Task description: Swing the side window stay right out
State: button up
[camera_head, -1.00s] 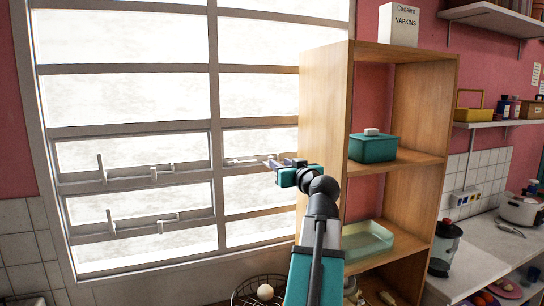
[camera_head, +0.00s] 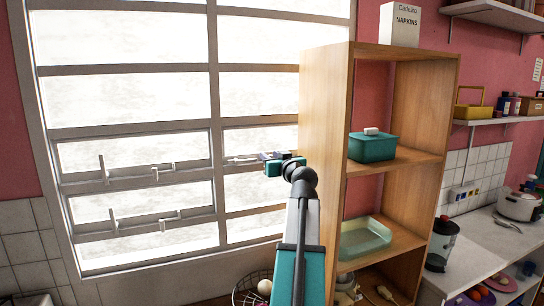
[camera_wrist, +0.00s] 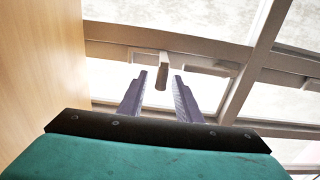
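The side window stay (camera_head: 240,159) is a pale, thin bar on the rail of the right-hand window column, in the head view. In the wrist view its upright end piece (camera_wrist: 162,72) hangs down from the window rail, just ahead of the gap between my fingertips. More of the pale fitting (camera_wrist: 207,68) lies along the rail to its right. My gripper (camera_wrist: 161,82) is open, with a finger on each side of that gap. I cannot tell whether either finger touches the stay. In the head view my gripper (camera_head: 266,157) is at the window, left of the shelf.
The wooden shelf (camera_head: 325,150) stands close to the right of my gripper; its side panel (camera_wrist: 40,60) fills the wrist view's left. It holds a teal box (camera_head: 373,148) and a glass dish (camera_head: 364,239). Other stays (camera_head: 140,174) sit on the left window column.

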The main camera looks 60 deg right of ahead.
grip_shut()
jog(key=shift+f+b, duration=0.1)
jog(key=shift+b, duration=0.45)
